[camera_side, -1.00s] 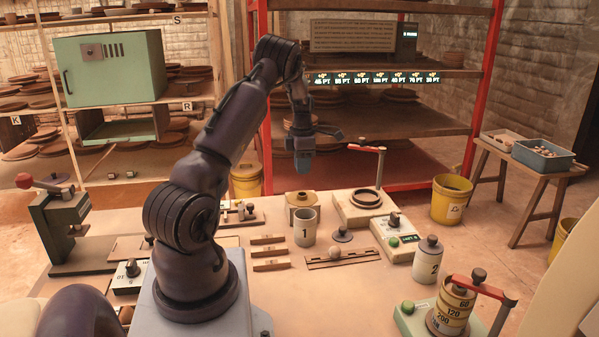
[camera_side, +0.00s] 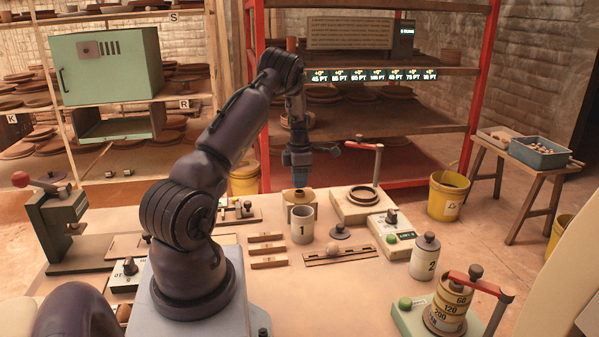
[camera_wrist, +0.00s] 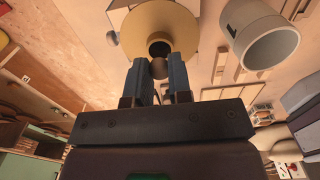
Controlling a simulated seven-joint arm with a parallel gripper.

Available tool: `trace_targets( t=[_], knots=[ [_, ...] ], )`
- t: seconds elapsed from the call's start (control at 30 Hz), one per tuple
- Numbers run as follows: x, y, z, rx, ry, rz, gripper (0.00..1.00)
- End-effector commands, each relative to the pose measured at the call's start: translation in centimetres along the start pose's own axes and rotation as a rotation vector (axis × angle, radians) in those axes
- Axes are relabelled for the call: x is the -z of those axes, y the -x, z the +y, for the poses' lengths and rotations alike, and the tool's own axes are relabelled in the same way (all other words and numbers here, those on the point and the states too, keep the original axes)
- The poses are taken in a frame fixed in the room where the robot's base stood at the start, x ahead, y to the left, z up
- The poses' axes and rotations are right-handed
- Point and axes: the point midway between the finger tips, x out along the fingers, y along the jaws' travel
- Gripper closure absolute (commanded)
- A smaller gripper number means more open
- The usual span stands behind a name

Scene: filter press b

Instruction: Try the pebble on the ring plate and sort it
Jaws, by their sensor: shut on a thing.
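My gripper (camera_side: 298,166) points down above a tan round pot (camera_side: 292,213) with a dark central hole. In the wrist view its two fingers (camera_wrist: 160,78) are shut on a small brown rounded thing, apparently the pebble (camera_wrist: 159,68), which lies in line with the hole of the tan disc-shaped top (camera_wrist: 182,17). I cannot tell whether the pebble touches the pot. I cannot tell which piece is the ring plate; a plate with a dark raised ring (camera_side: 364,197) stands right of the pot.
The open grey cup marked 1 (camera_side: 302,229) stands close in front of the pot; it also shows in the wrist view (camera_wrist: 262,38). A lidded cup marked 2 (camera_side: 424,262) and a stack of marked rings (camera_side: 447,308) stand to the right. Wooden slats (camera_side: 267,250) lie in front.

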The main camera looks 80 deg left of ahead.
Motion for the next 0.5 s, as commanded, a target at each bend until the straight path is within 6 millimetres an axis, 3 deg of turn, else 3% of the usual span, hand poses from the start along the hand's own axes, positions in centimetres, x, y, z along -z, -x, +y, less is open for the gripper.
trace_targets(
  t=[0.47, 0.5],
  knots=[
    [0.0, -0.71, 0.01, -0.001, 0.0, 0.0, 1.0],
    [0.0, -0.71, 0.01, -0.001, 0.0, 0.0, 0.72]
  ],
)
